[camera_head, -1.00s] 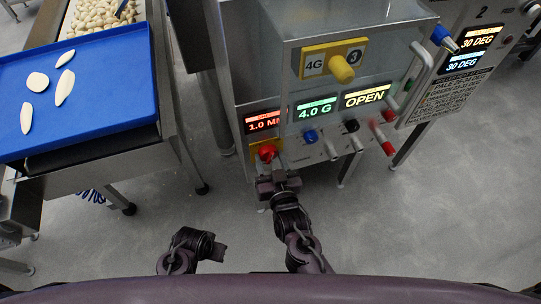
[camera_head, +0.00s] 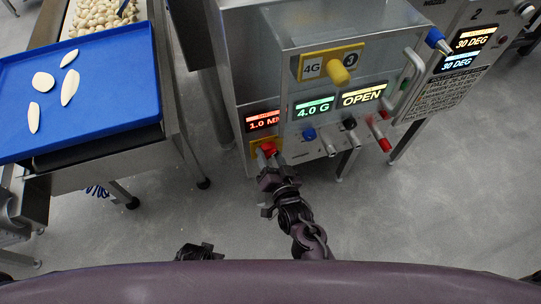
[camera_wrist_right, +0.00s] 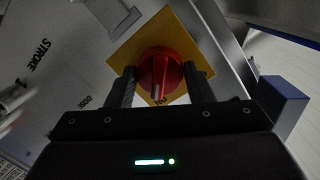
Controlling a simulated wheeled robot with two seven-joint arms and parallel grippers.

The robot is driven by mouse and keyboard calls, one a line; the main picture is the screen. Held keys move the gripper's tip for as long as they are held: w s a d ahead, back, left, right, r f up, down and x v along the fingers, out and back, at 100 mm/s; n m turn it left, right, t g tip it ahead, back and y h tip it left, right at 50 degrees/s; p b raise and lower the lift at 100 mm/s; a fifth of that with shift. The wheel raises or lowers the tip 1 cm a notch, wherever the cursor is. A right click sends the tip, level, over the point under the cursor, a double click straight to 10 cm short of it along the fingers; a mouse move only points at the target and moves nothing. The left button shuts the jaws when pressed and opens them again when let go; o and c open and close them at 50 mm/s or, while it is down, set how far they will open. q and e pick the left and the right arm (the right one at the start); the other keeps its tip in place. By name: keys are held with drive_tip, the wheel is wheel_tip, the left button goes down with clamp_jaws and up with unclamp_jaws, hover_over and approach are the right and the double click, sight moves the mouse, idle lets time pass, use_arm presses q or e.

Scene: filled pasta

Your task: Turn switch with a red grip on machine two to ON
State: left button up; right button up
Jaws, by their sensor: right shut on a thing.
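The switch with a red grip (camera_head: 267,149) sits on a yellow plate (camera_head: 254,147) at the lower left of the steel machine front, below the red-lit display. In the right wrist view the red grip (camera_wrist_right: 162,72) is round with a raised bar, on a yellow square plate (camera_wrist_right: 176,32). My right gripper (camera_head: 268,160) is at the switch, its fingers (camera_wrist_right: 160,88) on either side of the red grip and shut on it. My left gripper (camera_head: 197,251) shows only in part at the bottom edge, away from the machine.
A yellow knob (camera_head: 338,72) marked 4G and 3, lit displays (camera_head: 314,107), a blue knob (camera_head: 309,134) and red-tipped handles (camera_head: 383,143) are on the same machine. A panel marked 2 (camera_head: 472,50) stands right. A blue tray (camera_head: 100,95) with pale pieces is left. The floor between is clear.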

idle(0.3)
drive_tip(key=o, duration=1)
drive_tip(key=shift+c, duration=0.2)
use_arm(q)
drive_tip(key=shift+s+a+f+p, duration=0.3)
drive_tip(key=shift+s+f+p, duration=0.1)
drive_tip(key=shift+s+f, duration=0.35)
use_arm(e)
drive_tip(key=v, duration=0.7)
drive_tip(key=shift+s, duration=0.35)
use_arm(q)
drive_tip(key=shift+w, duration=0.15)
use_arm(e)
drive_tip(key=shift+d, duration=0.1)
